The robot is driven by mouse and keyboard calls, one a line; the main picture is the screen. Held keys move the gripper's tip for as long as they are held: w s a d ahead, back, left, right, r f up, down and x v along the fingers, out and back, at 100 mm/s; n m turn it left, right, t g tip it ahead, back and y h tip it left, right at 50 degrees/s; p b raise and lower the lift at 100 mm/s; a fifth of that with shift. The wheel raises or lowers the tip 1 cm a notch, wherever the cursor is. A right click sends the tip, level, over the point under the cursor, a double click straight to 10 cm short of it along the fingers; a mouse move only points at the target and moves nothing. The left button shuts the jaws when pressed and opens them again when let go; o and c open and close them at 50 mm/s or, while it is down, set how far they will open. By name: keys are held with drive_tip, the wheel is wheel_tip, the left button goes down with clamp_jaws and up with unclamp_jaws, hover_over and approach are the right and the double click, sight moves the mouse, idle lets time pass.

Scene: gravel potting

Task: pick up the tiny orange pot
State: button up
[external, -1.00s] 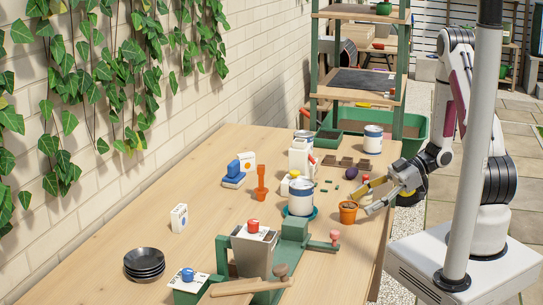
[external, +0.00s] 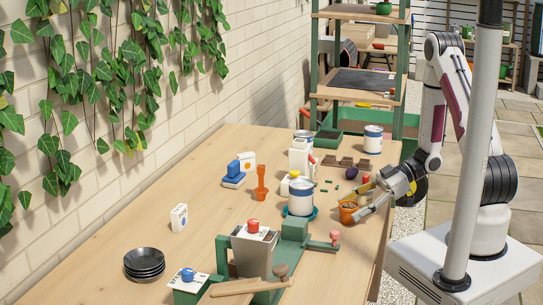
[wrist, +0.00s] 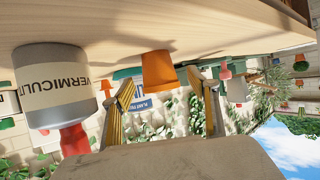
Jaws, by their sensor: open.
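The tiny orange pot (external: 347,214) stands near the right edge of the wooden table, with dark fill at its top. My gripper (external: 364,203) is open beside it, its fingertips reaching to the pot's sides in the external view. In the wrist view, which is upside down, the pot (wrist: 158,71) shows between and just beyond the two spread fingers of my gripper (wrist: 160,88). I cannot tell whether either finger touches it. The pot stands upright on the table.
A white can (external: 300,195) on a teal saucer stands just left of the pot. A green stand with a grey hopper (external: 253,250) is nearer the front. A grey container labelled "VERMICULI" (wrist: 55,88) shows at left in the wrist view. Bare table lies in front of the pot.

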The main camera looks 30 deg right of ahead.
drive_tip(key=shift+x, duration=0.9)
drive_tip(key=c, duration=1.3)
